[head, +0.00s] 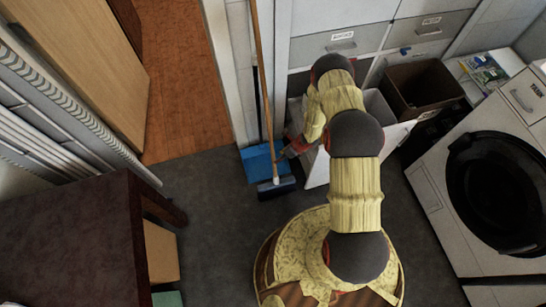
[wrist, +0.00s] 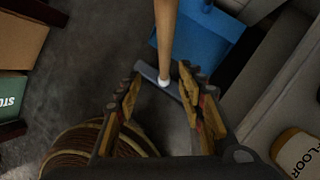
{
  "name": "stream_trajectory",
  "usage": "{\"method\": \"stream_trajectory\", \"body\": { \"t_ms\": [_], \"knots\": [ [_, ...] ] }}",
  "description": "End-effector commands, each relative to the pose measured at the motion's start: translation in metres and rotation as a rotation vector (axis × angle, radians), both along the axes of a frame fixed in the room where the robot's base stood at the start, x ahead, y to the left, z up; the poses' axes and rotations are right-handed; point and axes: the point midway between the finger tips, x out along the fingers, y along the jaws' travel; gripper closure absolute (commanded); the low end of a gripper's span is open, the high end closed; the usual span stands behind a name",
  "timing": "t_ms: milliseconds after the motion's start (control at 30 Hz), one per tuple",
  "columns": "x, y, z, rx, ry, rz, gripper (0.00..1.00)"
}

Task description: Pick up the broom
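The broom (head: 264,90) stands upright beside the white wall end, with a long wooden handle and a dark head on the floor. In the wrist view the handle (wrist: 166,35) runs down to a white collar and a grey head (wrist: 150,72). My gripper (head: 291,150) is beside the lower handle, at its right in the head view. In the wrist view my gripper (wrist: 158,80) is open, with its fingers apart. The lower handle and collar show in the gap between the fingertips; no contact is visible, and I cannot tell the depth between them.
A blue dustpan (head: 257,162) is right behind the broom. A white bin (head: 379,108) and brown box (head: 421,88) stand to the right, near a washing machine (head: 450,230). A dark table (head: 75,240) is at left. Grey floor (head: 205,200) between is clear.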

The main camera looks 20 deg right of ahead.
Motion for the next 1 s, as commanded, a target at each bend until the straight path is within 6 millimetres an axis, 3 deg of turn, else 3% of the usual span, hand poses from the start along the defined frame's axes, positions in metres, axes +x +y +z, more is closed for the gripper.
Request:
{"method": "stream_trajectory", "body": {
  "t_ms": [33, 467, 700, 1000],
  "knots": [
    [0.007, -0.003, 0.001, -0.005, -0.003, -0.025, 0.61],
    [0.02, 0.009, -0.033, -0.008, 0.0, -0.042, 0.61],
    [0.03, 0.024, -0.063, -0.007, 0.002, -0.042, 0.61],
    [0.032, 0.026, -0.066, -0.008, 0.0, -0.042, 0.61]
  ]
}}
